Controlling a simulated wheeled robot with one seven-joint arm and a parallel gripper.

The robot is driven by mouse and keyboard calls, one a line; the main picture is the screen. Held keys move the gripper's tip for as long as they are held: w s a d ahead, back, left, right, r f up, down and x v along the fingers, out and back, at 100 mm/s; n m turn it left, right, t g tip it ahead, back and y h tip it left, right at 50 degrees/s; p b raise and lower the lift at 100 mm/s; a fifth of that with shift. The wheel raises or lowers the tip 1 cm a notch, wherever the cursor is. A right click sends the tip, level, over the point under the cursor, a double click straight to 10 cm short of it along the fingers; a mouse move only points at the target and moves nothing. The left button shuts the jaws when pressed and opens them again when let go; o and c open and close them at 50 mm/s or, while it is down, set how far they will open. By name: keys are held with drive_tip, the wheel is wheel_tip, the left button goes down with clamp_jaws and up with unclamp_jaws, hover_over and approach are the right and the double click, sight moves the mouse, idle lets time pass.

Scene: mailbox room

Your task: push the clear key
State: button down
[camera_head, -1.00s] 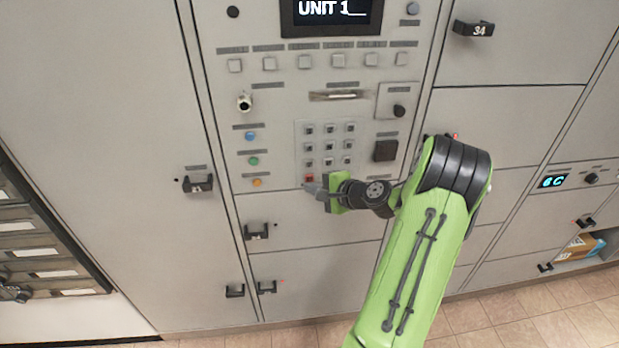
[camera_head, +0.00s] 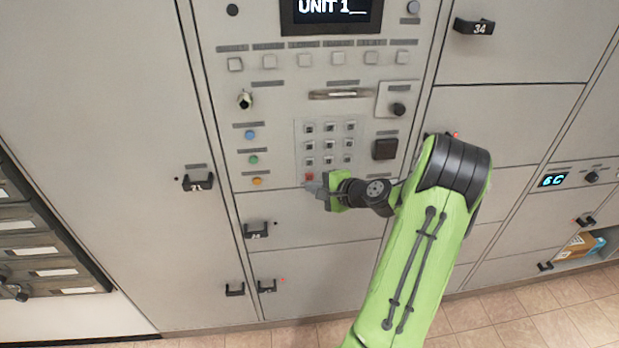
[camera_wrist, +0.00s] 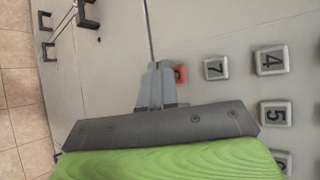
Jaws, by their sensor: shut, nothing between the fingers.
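The clear key looks to be the red key (camera_head: 309,176) at the bottom left of the keypad. It also shows in the wrist view (camera_wrist: 181,73), partly covered by my fingers. My gripper (camera_head: 311,186) is shut and empty. Its fingertips (camera_wrist: 158,68) are at the edge of the red key, just below it in the head view. I cannot tell whether they touch it.
The display (camera_head: 332,12) reads "UNIT 1__". A row of grey buttons (camera_head: 303,61) is below it. Blue, green and orange buttons (camera_head: 253,159) are left of the keypad, and a dark square (camera_head: 385,149) is right of it. Locker handles (camera_head: 256,231) stick out below.

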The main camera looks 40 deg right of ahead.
idle(0.8)
drive_tip(key=shift+w+d, duration=0.2)
drive_tip(key=shift+w, duration=0.15)
drive_tip(key=shift+w+d+p, duration=0.25)
drive_tip(key=shift+w+p, duration=0.1)
drive_tip(key=shift+p, duration=0.05)
idle(0.4)
drive_tip(key=shift+s, duration=0.1)
drive_tip(key=shift+s+a, duration=0.5)
drive_tip(key=shift+s, duration=0.1)
drive_tip(key=shift+b, duration=0.3)
drive_tip(key=shift+s+a+b, duration=0.35)
drive_tip(key=shift+s+a, duration=0.35)
drive_tip(key=shift+s, duration=0.35)
drive_tip(key=shift+s+a+b, duration=0.35)
drive_tip(key=shift+s+a, duration=0.35)
drive_tip(key=shift+s, duration=0.3)
